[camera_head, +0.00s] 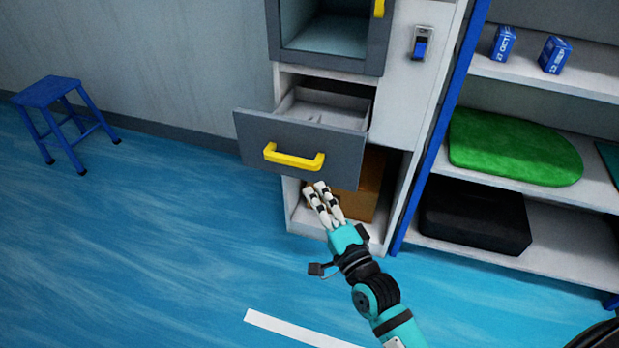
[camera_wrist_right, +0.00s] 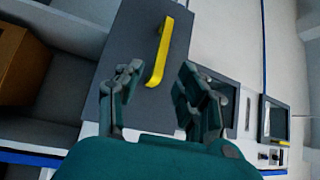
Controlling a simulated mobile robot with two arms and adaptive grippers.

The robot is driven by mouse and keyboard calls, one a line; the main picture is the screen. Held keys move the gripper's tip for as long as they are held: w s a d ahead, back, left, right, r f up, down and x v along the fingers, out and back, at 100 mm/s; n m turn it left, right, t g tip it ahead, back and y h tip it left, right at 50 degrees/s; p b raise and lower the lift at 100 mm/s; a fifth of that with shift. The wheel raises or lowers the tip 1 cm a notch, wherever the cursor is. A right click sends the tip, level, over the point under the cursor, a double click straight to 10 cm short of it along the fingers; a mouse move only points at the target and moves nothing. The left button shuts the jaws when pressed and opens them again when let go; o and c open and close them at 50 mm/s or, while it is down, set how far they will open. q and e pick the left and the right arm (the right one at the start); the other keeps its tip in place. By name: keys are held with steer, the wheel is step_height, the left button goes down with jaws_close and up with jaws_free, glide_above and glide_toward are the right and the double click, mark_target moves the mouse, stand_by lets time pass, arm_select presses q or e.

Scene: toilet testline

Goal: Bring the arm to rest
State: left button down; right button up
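My right gripper (camera_head: 322,199) is in the middle of the head view, just below and in front of an open grey drawer (camera_head: 262,143). The drawer has a yellow handle (camera_head: 294,158) and is pulled out of the cabinet. In the right wrist view the gripper (camera_wrist_right: 150,85) has its fingers spread apart with nothing between them. The drawer's yellow handle (camera_wrist_right: 160,55) shows beyond the fingertips, apart from them. My left gripper is in neither view.
A brown box (camera_head: 371,185) sits in the compartment under the drawer. A shelf on the right holds a green mat (camera_head: 512,148), a black case (camera_head: 475,215) and blue boxes (camera_head: 554,54). A blue stool (camera_head: 50,92) stands at left.

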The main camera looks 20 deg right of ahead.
steer(key=shift+f, duration=0.1)
